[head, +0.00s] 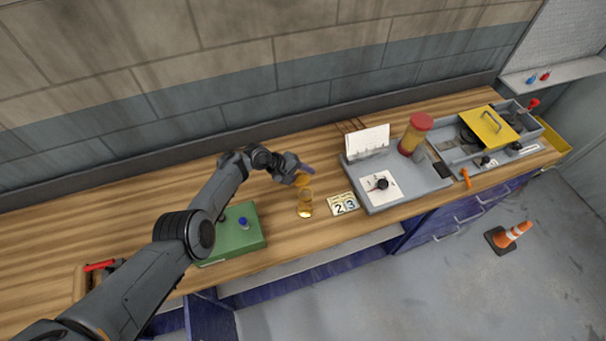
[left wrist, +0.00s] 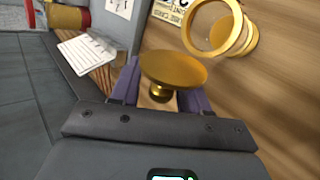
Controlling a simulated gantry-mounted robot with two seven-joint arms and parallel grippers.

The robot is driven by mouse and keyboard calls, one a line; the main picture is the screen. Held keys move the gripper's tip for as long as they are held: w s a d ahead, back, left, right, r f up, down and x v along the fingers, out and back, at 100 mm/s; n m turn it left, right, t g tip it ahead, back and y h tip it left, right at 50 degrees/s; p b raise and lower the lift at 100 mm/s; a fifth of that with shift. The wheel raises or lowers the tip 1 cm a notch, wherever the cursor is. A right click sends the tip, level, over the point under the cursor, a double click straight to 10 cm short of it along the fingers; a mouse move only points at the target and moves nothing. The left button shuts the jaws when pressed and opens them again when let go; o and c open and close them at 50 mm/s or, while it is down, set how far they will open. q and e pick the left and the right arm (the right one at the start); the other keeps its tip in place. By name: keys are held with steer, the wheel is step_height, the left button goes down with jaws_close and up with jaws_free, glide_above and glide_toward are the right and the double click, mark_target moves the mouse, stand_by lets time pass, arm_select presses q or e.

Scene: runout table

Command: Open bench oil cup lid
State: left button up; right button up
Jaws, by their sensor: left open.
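The oil cup (head: 305,207) is a small amber cup on the wooden bench. In the left wrist view its brass ring (left wrist: 186,34) shows at the upper right with the mouth uncovered. The brass lid (left wrist: 172,68) is a round disc with a small knob, apart from the ring in that view; in the head view the lid (head: 301,181) is a golden patch just above the cup. My left gripper (head: 302,172) is open, its purple fingers (left wrist: 160,88) on either side of the lid's knob. Whether they touch it, and any hinge, cannot be told. My right gripper is not in view.
A number card (head: 344,204) lies just right of the cup. A grey tray (head: 420,182) with a dial and a red-capped jar (head: 416,134) stands further right. A green box (head: 236,236) sits to the left, under my left arm. Bench behind the cup is clear.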

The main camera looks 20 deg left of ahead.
arm_select(q)
steer(key=shift+s+a+r+p, duration=0.2)
steer(key=shift+a+r+p, duration=0.15)
steer(key=shift+r+p, duration=0.15)
steer(key=p+v, duration=0.3)
steer(key=v, duration=0.6)
steer(key=shift+s+a+p, duration=0.2)
steer(key=shift+p, duration=0.2)
